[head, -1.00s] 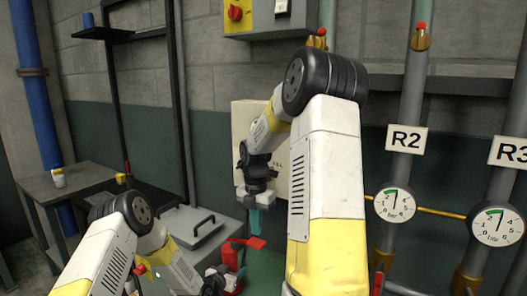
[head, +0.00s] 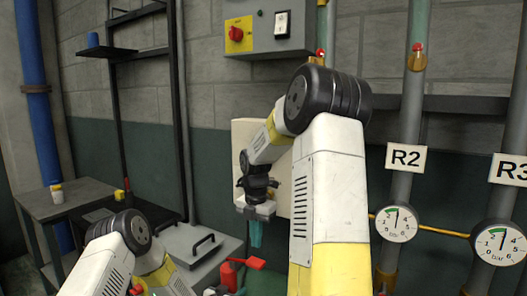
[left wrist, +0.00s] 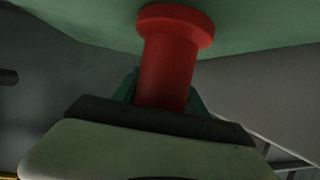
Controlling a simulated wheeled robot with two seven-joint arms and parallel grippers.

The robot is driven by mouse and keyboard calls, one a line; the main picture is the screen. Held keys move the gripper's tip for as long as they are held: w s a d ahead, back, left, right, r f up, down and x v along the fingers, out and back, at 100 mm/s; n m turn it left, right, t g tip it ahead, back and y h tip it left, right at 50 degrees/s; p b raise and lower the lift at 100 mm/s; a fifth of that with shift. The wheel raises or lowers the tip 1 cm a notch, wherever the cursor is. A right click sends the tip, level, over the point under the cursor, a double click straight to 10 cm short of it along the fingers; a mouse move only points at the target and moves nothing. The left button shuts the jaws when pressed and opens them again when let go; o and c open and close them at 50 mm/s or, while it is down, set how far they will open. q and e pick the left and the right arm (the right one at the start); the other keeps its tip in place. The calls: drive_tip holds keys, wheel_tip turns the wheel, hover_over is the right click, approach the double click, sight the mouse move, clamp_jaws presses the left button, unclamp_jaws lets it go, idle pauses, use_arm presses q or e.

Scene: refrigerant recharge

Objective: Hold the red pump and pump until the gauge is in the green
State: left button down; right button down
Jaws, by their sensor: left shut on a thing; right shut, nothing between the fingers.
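The red pump (head: 229,276) stands low in the middle of the head view, with a flat red lever or handle (head: 246,262) at its top. In the left wrist view a red cylinder with a wider round end, part of the red pump (left wrist: 172,60), rises between the green fingers of my left gripper (left wrist: 163,95), which is shut on it. My right gripper (head: 256,234) is shut and empty, pointing down just above the red handle. The R2 gauge (head: 396,223) has its needle near upright, beside a green arc at upper left. The R3 gauge (head: 498,242) is partly cut off.
Behind my right arm is a pale panel (head: 244,135), mostly hidden. A grey case with a black handle (head: 190,252) lies left of the pump. Vertical pipes (head: 405,115) and a switch box (head: 268,35) are on the wall.

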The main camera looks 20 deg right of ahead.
idle(0.3)
use_arm(q)
drive_tip(key=c, duration=0.5)
unclamp_jaws()
